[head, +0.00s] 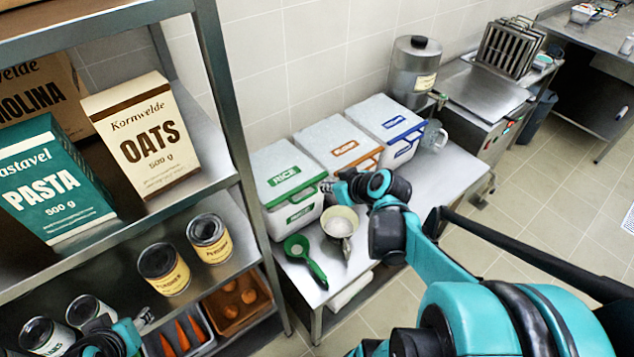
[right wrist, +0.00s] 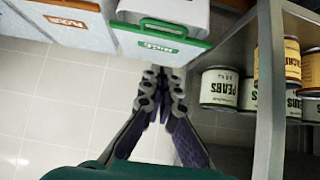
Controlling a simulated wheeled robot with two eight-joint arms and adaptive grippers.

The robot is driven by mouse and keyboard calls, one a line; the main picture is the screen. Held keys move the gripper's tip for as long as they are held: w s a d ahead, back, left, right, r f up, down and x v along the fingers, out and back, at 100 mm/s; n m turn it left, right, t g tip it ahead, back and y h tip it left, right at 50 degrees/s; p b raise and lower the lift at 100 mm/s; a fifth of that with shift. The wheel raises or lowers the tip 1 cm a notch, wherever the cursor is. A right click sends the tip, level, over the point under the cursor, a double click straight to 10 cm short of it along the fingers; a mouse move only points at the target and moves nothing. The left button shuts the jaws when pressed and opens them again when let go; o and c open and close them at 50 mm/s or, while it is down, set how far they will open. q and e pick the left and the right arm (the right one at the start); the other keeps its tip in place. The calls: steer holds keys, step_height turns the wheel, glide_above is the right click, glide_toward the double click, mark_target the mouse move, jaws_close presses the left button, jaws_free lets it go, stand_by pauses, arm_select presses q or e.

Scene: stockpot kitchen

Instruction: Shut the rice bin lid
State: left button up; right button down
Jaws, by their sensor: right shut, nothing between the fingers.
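The rice bin (head: 290,216) is a white box with a green-trimmed lid (head: 278,160), at the left end of a row of bins on the steel table. Its lid looks down and level on the box. In the right wrist view, the rice bin's green-trimmed front (right wrist: 165,45) is at the top. My right gripper (head: 328,187) is at the bin's front right corner. Its fingers (right wrist: 162,76) are shut and empty, with tips near the green edge; contact is unclear. My left gripper (head: 144,318) is low by the shelf, its fingers too small to judge.
Orange-trimmed (head: 338,145) and blue-trimmed (head: 390,122) bins stand to the right.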

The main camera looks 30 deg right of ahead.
steer(key=w+f+b, duration=0.4)
steer(key=w+f, duration=0.3)
steer(key=f, duration=0.3)
steer(key=shift+w+a+f, duration=0.25)
steer(key=shift+f, duration=0.05)
steer(key=f+b, duration=0.2)
steer(key=s+f+b, duration=0.1)
steer(key=f+b, duration=0.1)
steer(key=b, duration=0.1)
steer(key=shift+f, duration=0.4)
steer(key=shift+w+r, duration=0.1)
steer(key=shift+w, duration=0.05)
